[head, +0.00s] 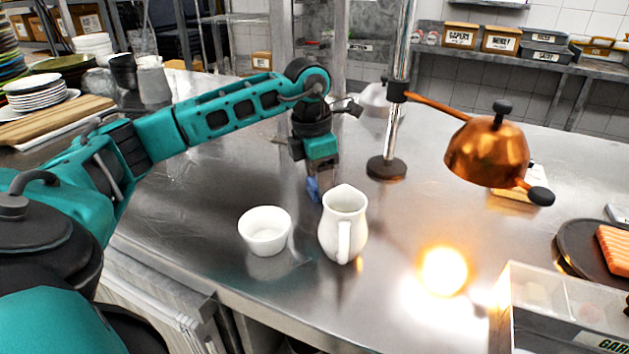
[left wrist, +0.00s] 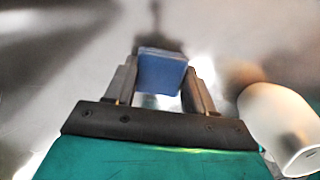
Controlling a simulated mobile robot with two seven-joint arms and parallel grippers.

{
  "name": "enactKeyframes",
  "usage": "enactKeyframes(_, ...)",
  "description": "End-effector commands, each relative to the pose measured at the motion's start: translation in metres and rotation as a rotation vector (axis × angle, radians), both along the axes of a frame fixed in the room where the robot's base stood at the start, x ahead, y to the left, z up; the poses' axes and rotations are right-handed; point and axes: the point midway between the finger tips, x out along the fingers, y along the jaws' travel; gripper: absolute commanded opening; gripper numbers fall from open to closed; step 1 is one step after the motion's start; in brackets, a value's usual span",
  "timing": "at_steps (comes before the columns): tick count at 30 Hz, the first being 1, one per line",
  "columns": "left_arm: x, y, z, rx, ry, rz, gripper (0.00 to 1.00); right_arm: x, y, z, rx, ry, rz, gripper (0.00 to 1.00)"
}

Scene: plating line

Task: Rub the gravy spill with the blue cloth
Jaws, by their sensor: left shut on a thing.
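My left gripper (head: 318,176) points down over the steel counter (head: 190,225), behind the white jug. It is shut on the blue cloth (head: 313,190). In the left wrist view the cloth (left wrist: 161,72) shows as a folded blue block between the two fingers (left wrist: 160,90). I cannot tell whether the cloth touches the counter. I cannot make out the gravy spill in either view; a blurred brownish patch beside the jug in the wrist view may be only a shadow or reflection. My right gripper is not in view.
The white jug (head: 343,225) stands close in front of the gripper, with a white bowl (head: 265,231) left of it. The lamp post's round base (head: 387,168) is behind to the right; its copper shade (head: 487,152) hangs at right. A clear bin (head: 560,300) stands front right.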

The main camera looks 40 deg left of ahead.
Motion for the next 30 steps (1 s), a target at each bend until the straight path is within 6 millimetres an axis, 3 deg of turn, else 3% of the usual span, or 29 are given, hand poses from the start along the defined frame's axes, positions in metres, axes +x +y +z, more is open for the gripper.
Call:
enactKeyframes(21,0.044,0.013,-0.001,0.0,0.0,0.0,0.26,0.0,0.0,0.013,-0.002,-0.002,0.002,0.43)
enactKeyframes(30,0.046,0.015,0.001,0.002,0.001,-0.001,0.26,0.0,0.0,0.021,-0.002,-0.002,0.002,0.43)
